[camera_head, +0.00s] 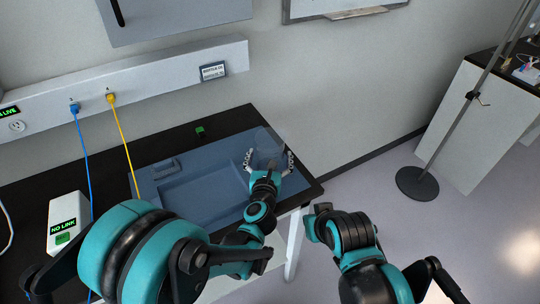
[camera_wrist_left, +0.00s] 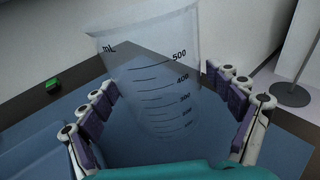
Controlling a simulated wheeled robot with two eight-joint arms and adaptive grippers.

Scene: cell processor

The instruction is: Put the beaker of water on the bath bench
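The clear beaker (camera_wrist_left: 155,75), with black volume marks, stands between the fingers of my left gripper (camera_wrist_left: 172,95). In the head view the beaker (camera_head: 267,143) is faint, at the right end of the blue-grey tray (camera_head: 150,190) on the black-topped bench (camera_head: 60,178). My left gripper also shows there (camera_head: 271,163), its fingers spread on either side of the beaker. Narrow gaps seem to show between fingers and glass. I cannot tell the water level or whether the beaker's base touches the tray. My right arm shows at lower right; its gripper is out of view.
A small green-topped block (camera_head: 200,131) sits behind the tray. A white NO LINK box (camera_head: 67,221) and blue and yellow cables (camera_head: 122,140) are at the left. A pole stand (camera_head: 418,183) and a white cabinet (camera_head: 480,120) stand to the right, with open floor between.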

